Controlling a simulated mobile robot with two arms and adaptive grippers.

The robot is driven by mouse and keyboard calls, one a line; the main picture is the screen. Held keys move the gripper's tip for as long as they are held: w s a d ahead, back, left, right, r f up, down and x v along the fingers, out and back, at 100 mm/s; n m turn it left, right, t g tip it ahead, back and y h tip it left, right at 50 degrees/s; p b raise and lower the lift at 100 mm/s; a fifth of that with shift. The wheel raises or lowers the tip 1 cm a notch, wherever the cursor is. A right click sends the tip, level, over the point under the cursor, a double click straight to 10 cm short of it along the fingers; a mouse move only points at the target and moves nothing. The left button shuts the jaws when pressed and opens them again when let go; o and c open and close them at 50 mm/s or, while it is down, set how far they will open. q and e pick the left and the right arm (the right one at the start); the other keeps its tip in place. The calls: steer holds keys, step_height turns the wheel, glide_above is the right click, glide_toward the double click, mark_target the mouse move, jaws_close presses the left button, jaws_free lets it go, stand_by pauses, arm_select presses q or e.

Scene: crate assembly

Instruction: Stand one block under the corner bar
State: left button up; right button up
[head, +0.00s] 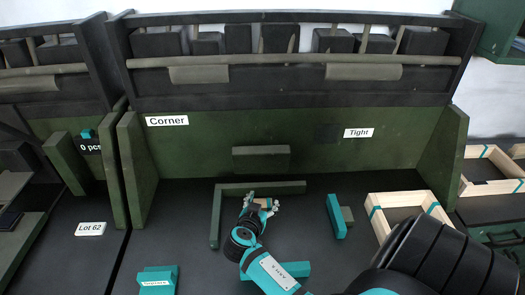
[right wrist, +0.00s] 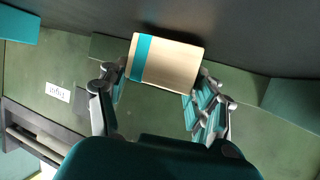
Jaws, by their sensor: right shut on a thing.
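My right gripper (head: 262,204) is shut on a pale wooden block with a teal stripe. The block (right wrist: 172,62) fills the space between the fingertips in the right wrist view; in the head view only a small bit of it shows. The gripper is inside the angle of a dark green L-shaped corner bar (head: 213,222), close to its long back arm, below the "Corner" label (head: 167,121). I cannot tell whether the block touches the table or the bar. My left gripper is not in view.
A teal piece (head: 336,215) beside a small green piece stands to the right. A wooden frame with teal corners (head: 374,206) lies farther right. A teal slab (head: 296,269) lies in front, partly behind my arm. A green board and side walls close the back.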

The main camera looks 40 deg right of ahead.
steer(key=shift+f+b, duration=0.3)
steer(key=shift+b, duration=0.05)
stand_by(0.3)
steer(key=o, duration=1.3)
steer(key=shift+c, duration=0.2)
steer(key=shift+r, duration=0.1)
steer(key=shift+r+p, duration=3)
steer(key=shift+r, duration=0.95)
